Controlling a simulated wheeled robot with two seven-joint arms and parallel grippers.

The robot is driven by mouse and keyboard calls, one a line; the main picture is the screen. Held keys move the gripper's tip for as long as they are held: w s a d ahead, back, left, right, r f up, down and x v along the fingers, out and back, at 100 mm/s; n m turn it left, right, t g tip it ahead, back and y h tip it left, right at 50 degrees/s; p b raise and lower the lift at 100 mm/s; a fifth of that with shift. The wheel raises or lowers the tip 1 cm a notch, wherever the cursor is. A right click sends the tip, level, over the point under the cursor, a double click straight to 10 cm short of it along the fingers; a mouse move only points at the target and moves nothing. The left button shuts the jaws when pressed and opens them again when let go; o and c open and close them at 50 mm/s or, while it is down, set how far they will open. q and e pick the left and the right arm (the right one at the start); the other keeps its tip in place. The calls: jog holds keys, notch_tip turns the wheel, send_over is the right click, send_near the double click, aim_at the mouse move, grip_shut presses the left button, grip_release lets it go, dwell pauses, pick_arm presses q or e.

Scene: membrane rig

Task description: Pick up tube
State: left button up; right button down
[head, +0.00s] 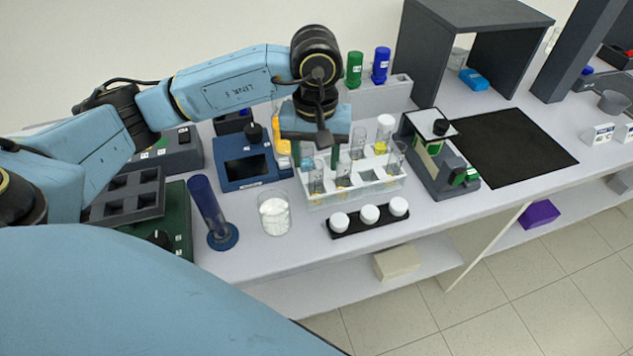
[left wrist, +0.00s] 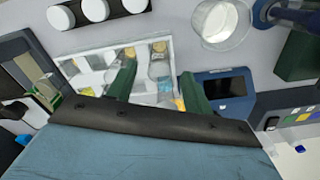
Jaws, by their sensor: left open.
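A clear rack (head: 365,194) stands on the bench and holds several glass tubes. One tube (head: 316,177) is at its front left, another (head: 343,173) is beside it, and a white-capped tube with yellow contents (head: 384,132) is at the back. My left gripper (head: 316,156) points down over the rack's left part, its two dark green fingers spread. In the left wrist view a tube with a tan top (left wrist: 160,62) shows between the open fingers (left wrist: 158,86); I cannot tell whether they touch it. My right gripper is not in view.
A black holder with white-capped bottles (head: 368,220) and a beaker of white material (head: 274,213) stand in front of the rack. A blue cylinder (head: 209,208) and a blue device with a screen (head: 246,168) are left. A stand (head: 440,160) and black mat (head: 512,145) are right.

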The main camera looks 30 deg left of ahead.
aim_at(316, 176)
pick_arm(q)
jog(key=shift+f, duration=0.85)
notch_tip(316, 176, down, 3)
jog(key=shift+f, duration=0.4)
jog(key=shift+c, duration=0.8)
jog(key=c, duration=0.8)
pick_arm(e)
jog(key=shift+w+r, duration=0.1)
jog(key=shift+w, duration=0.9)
